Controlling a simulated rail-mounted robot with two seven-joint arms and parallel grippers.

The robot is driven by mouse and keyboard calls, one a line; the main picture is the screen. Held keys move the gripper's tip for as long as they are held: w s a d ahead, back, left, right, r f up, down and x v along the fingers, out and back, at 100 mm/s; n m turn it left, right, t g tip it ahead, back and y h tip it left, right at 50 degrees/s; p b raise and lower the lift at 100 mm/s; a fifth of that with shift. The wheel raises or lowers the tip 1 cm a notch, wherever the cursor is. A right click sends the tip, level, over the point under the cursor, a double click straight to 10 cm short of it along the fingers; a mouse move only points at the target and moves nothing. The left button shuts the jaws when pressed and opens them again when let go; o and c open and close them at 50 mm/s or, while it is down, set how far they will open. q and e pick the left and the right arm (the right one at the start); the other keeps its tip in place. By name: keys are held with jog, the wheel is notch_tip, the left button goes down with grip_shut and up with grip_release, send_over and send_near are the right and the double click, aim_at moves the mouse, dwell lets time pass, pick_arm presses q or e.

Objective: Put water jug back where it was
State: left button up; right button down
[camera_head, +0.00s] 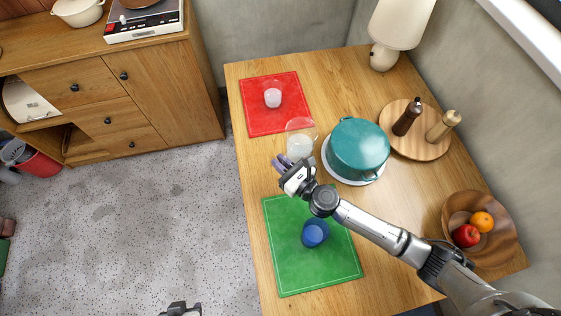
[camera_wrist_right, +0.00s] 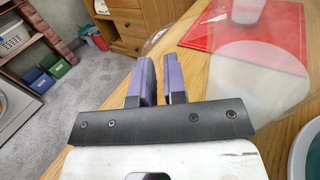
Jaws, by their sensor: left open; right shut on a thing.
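The water jug (camera_head: 300,145) is clear with pale contents. It stands between the red mat and the green mat, left of the teal pot; I cannot tell whether it touches the table. My right gripper (camera_head: 279,163) is at its near left side. In the right wrist view the jug (camera_wrist_right: 250,78) looms large and see-through just beyond the purple fingers (camera_wrist_right: 160,78). The fingers are shut with a narrow gap, on the jug; the part they grip is hard to make out. My left gripper (camera_head: 182,308) shows only partly at the bottom edge, open and away from the table.
A clear cup (camera_head: 272,97) stands on the red mat (camera_head: 292,122), a blue cup (camera_head: 315,233) on the green mat (camera_head: 300,280). A teal pot (camera_head: 358,148) is close right of the jug. A lamp (camera_head: 400,25), shaker tray (camera_head: 425,150) and fruit bowl (camera_head: 500,245) stand farther right.

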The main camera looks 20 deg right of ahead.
jog(key=c, duration=1.6)
grip_release()
jog(key=shift+f, duration=0.2)
jog(key=o, duration=0.4)
jog(key=shift+o, duration=0.2)
jog(key=shift+r, duration=0.15)
jog(key=shift+s+d, duration=0.1)
jog(key=shift+s, duration=0.1)
jog(key=shift+v, duration=3.6)
jog(key=shift+r, duration=0.1)
